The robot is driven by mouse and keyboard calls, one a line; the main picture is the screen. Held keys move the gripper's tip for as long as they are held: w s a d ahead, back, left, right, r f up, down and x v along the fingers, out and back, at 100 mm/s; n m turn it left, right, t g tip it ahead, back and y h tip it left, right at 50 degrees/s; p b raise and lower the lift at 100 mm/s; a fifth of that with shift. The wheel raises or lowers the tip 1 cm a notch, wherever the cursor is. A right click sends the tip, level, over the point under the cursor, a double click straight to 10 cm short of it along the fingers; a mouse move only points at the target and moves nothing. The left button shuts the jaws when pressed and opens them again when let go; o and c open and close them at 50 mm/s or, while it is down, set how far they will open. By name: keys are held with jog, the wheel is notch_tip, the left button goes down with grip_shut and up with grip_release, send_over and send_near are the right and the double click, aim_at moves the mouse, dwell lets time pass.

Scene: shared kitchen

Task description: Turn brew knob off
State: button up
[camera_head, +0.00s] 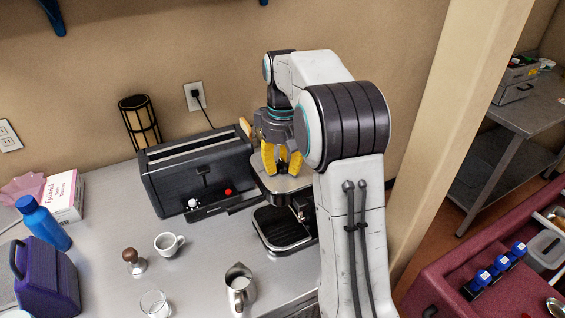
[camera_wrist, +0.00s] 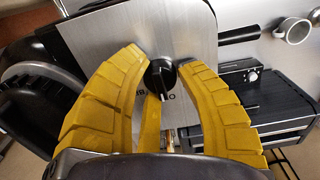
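The brew knob (camera_wrist: 160,75) is round and black, on the coffee machine's brushed-metal panel (camera_wrist: 95,40) in the wrist view. Lettering beside it is partly covered. My gripper (camera_wrist: 163,66) has yellow fingers on both sides of the knob, tips very close to it; a further yellow finger shows below. Whether they press on the knob I cannot tell. In the head view my gripper (camera_head: 281,170) points down over the coffee machine (camera_head: 285,183), whose front is partly behind my arm. The knob is hidden there.
A black toaster-like appliance (camera_head: 198,170) stands close left of the machine. A white cup (camera_head: 168,244), a tamper (camera_head: 133,261), a glass (camera_head: 155,303) and a metal pitcher (camera_head: 240,289) stand on the counter in front. A blue bottle (camera_head: 45,224) is further left.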

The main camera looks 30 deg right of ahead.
aim_at(282, 162)
jog(key=o, duration=0.5)
jog(key=shift+c, duration=0.2)
jog(key=shift+w+r, duration=0.1)
notch_tip(282, 162, up, 12)
dwell(0.4)
dwell(0.7)
